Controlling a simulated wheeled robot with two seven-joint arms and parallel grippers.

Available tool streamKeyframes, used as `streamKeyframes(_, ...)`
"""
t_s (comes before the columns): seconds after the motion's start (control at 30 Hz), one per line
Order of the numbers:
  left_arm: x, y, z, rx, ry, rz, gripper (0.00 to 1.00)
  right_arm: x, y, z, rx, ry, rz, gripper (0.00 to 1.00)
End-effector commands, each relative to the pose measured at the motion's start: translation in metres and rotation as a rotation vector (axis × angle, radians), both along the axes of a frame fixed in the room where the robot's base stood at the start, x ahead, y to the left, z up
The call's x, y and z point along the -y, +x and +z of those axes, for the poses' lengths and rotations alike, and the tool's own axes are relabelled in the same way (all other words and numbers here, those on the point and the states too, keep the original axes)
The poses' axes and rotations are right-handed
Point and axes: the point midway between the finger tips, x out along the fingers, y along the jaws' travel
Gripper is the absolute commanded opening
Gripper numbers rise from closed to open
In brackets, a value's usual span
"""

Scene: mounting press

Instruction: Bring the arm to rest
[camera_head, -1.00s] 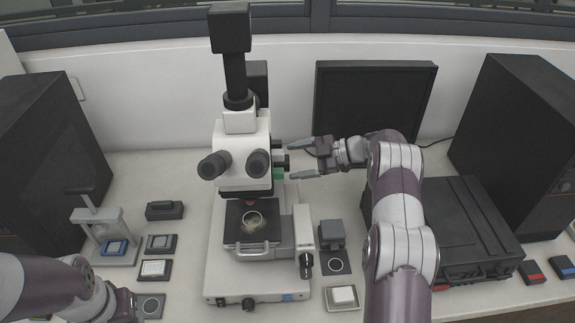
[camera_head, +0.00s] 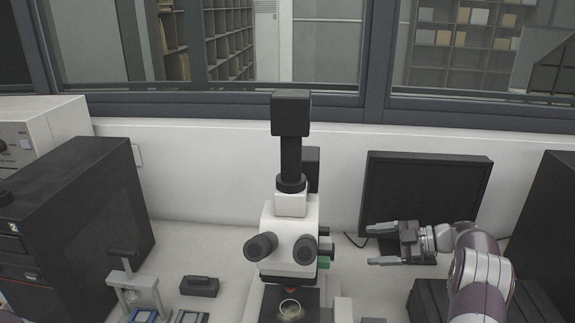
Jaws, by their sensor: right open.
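My right gripper (camera_head: 383,244) is open and empty, its two fingers pointing left. It hangs in front of the lower part of the dark monitor, to the right of the microscope. My right arm comes up from the lower right. The white microscope (camera_head: 290,238) with its black eyepieces and camera tube stands in the middle, apart from the gripper. A round dish (camera_head: 290,309) sits on its dark stage at the bottom edge. My left gripper is outside the picture.
The dark monitor (camera_head: 425,185) stands behind the right gripper. A black case (camera_head: 430,300) lies under my right arm. The mounting press (camera_head: 138,285) and a small black block (camera_head: 199,286) stand at left. A dark cabinet (camera_head: 75,215) is at far left. The bench behind the block is clear.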

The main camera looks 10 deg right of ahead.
Motion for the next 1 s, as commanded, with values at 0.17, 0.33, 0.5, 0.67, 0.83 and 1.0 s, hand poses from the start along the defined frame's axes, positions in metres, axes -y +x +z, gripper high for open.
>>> streamKeyframes(0.17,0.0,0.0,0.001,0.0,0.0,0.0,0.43,-0.049,0.068,0.073,0.128,0.058,-0.365,0.8)
streamKeyframes(0.33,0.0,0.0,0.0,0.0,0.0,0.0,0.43,-0.084,0.029,0.076,-0.186,0.04,-1.065,0.8)
streamKeyframes(0.5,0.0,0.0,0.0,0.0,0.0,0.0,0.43,-0.121,-0.125,0.007,-0.71,-0.103,-1.347,0.8)
streamKeyframes(0.67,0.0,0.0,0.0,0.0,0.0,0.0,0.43,-0.154,-0.236,-0.025,-1.047,-0.202,-1.398,0.8)
streamKeyframes(0.83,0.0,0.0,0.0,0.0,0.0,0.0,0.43,-0.168,-0.286,-0.043,-1.218,-0.305,-1.387,0.8)
streamKeyframes(1.0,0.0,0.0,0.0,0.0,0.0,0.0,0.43,-0.168,-0.291,-0.045,-1.235,-0.324,-1.385,0.8)
